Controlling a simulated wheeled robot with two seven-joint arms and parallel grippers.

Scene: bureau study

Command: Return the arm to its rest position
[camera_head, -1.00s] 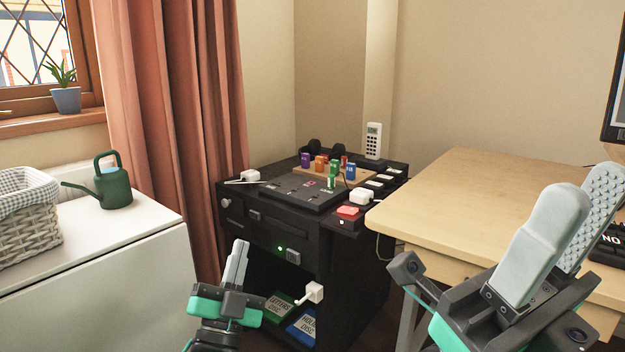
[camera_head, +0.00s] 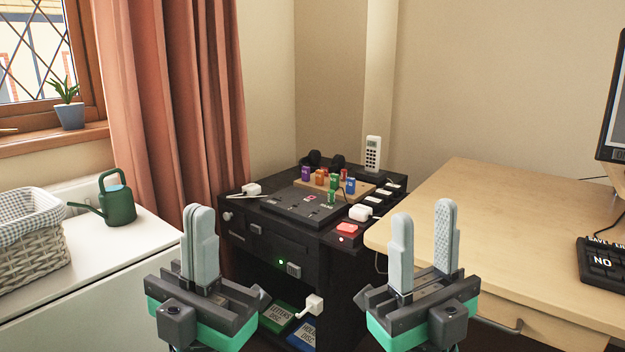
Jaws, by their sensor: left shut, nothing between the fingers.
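My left gripper (camera_head: 200,243) is upright at the lower left of the head view, in front of the black cabinet's left side. Its two grey fingers are together with nothing between them. My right gripper (camera_head: 424,247) is upright at the lower right, in front of the wooden desk's near left corner. Its two grey fingers stand apart, and I see nothing between them. Neither gripper appears to touch anything.
The black cabinet (camera_head: 262,237) stands between and behind the grippers, with coloured pieces, a white remote (camera_head: 373,154) and a red button (camera_head: 347,227) on top. The wooden desk (camera_head: 480,205) is right, with a keyboard (camera_head: 603,262). A white unit with a green watering can (camera_head: 117,205) and basket (camera_head: 30,225) is left.

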